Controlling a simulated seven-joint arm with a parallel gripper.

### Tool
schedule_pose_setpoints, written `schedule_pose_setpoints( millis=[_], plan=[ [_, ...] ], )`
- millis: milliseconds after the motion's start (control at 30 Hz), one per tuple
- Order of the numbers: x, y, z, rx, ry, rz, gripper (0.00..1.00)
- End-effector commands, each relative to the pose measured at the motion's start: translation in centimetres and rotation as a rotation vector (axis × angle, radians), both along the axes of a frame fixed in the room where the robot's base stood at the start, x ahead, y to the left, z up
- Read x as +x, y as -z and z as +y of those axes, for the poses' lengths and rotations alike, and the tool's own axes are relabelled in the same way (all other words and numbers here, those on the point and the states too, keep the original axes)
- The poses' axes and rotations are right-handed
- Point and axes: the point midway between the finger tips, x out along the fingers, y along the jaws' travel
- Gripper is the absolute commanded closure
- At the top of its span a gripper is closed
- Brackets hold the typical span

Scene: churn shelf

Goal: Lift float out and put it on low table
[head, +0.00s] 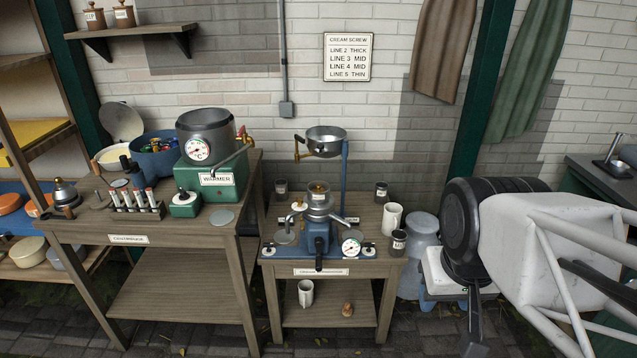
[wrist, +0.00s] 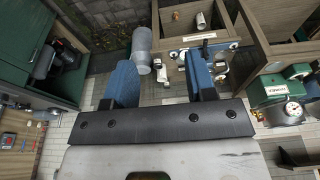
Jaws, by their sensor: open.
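A cream separator (head: 316,232) with a blue body stands on the low wooden table (head: 285,262) in the middle of the head view. A small brass-topped piece (head: 318,187) sits in the metal chamber on top of it and may be the float; I cannot tell for sure. A round metal supply bowl (head: 326,141) is held above on a blue post. In the wrist view, my gripper (wrist: 160,65) is open, with its two blue fingers wide apart and nothing between them. It is away from the separator, which is partly hidden there by a finger.
A taller workbench (head: 140,235) on the left bears a green warmer (head: 212,178) and a rack of tubes (head: 135,201). Around the separator stand dark jars and a cream jug (head: 391,219). A grey can (head: 420,245) stands right of the low table. A sign (head: 348,57) hangs behind.

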Motion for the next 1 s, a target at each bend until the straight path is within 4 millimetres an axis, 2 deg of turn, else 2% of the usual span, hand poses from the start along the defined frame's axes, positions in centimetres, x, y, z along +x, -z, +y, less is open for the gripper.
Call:
schedule_pose_setpoints(
  millis=[33, 100, 400, 567, 767, 1000],
  plan=[
    [0.0, 0.0, 0.0, 0.000, 0.000, 0.000, 0.58],
    [0.0, 0.0, 0.0, 0.000, 0.000, 0.000, 0.68],
    [0.1, 0.0, 0.0, 0.000, -0.001, 0.000, 0.68],
    [0.8, -0.4, 0.1, -0.003, -0.017, 0.002, 0.68],
    [3.4, -1.5, 0.3, -0.015, -0.078, 0.013, 0.68],
    [8.7, -3.3, 0.9, -0.038, -0.200, 0.033, 0.68]
  ],
)
